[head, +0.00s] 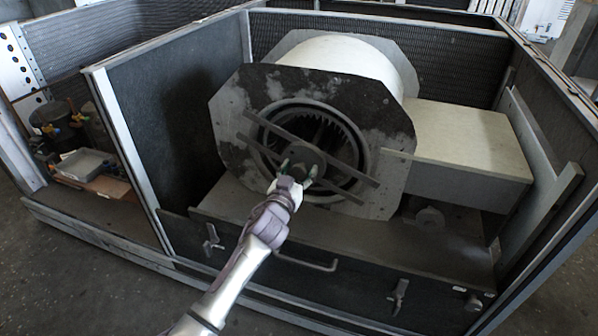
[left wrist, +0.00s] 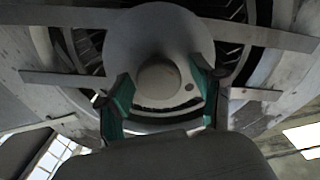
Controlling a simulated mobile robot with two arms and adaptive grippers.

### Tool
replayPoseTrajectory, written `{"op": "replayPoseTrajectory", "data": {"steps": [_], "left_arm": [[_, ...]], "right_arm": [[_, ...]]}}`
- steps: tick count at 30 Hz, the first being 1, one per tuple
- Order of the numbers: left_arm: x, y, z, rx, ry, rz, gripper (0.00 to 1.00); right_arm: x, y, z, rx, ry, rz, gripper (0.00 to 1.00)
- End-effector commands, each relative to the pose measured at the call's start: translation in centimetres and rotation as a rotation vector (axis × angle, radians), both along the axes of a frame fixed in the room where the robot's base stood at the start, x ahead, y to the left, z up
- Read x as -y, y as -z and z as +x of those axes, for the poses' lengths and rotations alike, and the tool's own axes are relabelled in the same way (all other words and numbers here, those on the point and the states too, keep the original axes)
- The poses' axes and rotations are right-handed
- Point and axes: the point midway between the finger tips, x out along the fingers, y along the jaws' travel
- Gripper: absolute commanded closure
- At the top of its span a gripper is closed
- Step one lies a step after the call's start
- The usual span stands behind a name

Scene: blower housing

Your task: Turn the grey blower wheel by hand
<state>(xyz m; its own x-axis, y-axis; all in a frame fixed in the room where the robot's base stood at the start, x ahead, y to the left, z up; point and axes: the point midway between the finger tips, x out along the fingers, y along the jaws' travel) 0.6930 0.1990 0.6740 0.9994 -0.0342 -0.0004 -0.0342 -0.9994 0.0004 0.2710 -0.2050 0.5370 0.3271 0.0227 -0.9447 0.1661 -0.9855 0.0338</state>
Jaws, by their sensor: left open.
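The grey blower wheel (head: 338,137) sits inside the round inlet of the blower housing (head: 234,128), with its vanes showing around the rim. Two flat bars cross the inlet in front of it. A round hub (head: 301,160) is at the middle, and it fills the upper middle of the left wrist view (left wrist: 158,50). My left gripper (head: 297,174) is at the hub, its fingers apart. In the left wrist view its green-padded fingers (left wrist: 160,100) are on either side of the hub's lower part; I cannot tell whether they touch it. My right gripper is not in view.
A pale box-shaped duct (head: 465,140) stands right of the housing. A frame with dark mesh panels surrounds the blower. A front panel with a handle (head: 308,264) and latches lies below. Several small items and a tray (head: 84,163) are in the left bay.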

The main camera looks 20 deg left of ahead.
Motion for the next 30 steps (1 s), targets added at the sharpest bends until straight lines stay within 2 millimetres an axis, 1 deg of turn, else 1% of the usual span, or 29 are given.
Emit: {"op": "replayPoseTrajectory", "data": {"steps": [6, 7, 14, 15, 17, 18, 19, 26, 30], "left_arm": [[0.03, 0.00, 0.03, 0.000, 0.000, 0.000, 0.34], [0.03, 0.00, 0.03, 0.000, 0.000, 0.000, 0.35], [0.03, 0.01, 0.02, 0.000, 0.000, 0.000, 0.74], [0.03, 0.01, 0.01, 0.000, 0.000, 0.000, 0.80], [0.03, 0.01, 0.01, 0.000, 0.000, 0.000, 0.90], [0.03, 0.01, 0.01, 0.000, 0.000, 0.000, 0.97], [0.03, 0.01, 0.01, 0.000, 0.000, 0.000, 1.00], [0.04, -0.06, 0.00, 0.000, 0.000, 0.017, 1.00], [0.09, -0.23, 0.00, 0.004, -0.001, 0.139, 1.00]], "right_arm": [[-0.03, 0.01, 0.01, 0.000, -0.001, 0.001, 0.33], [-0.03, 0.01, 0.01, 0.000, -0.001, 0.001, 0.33], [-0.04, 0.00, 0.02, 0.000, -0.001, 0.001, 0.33], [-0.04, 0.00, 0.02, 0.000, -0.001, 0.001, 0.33], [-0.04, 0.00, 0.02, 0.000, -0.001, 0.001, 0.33], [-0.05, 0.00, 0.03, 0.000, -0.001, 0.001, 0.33], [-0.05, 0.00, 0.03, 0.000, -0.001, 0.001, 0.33], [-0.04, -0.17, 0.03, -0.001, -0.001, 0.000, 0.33], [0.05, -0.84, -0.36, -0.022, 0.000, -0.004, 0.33]]}}
